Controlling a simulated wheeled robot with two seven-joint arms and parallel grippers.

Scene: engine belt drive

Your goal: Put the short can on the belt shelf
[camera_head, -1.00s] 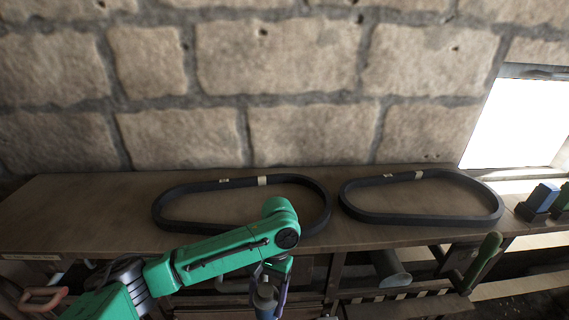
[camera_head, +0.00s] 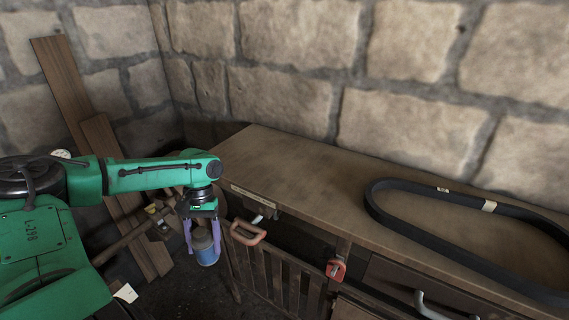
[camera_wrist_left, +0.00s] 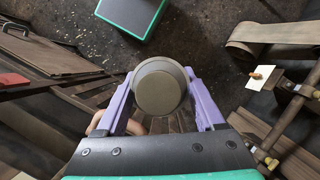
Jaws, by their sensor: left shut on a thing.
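My left gripper (camera_head: 203,236) is shut on a short can (camera_head: 207,252) with a blue lower part and a greyish top. It holds the can upright in the air, left of the bench's left end and below the level of its top. In the left wrist view the round tan-grey lid of the can (camera_wrist_left: 159,87) sits between the two purple fingers. A black belt (camera_head: 487,206) lies flat on the wooden bench top. I cannot tell which surface is the belt shelf. My right gripper is not in view.
The wooden bench (camera_head: 285,175) stands against the stone wall, its left part of the top bare. A red-handled tool (camera_head: 248,233) and a red clamp (camera_head: 336,269) are at its front. Wooden planks (camera_head: 108,165) lean in the corner at left.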

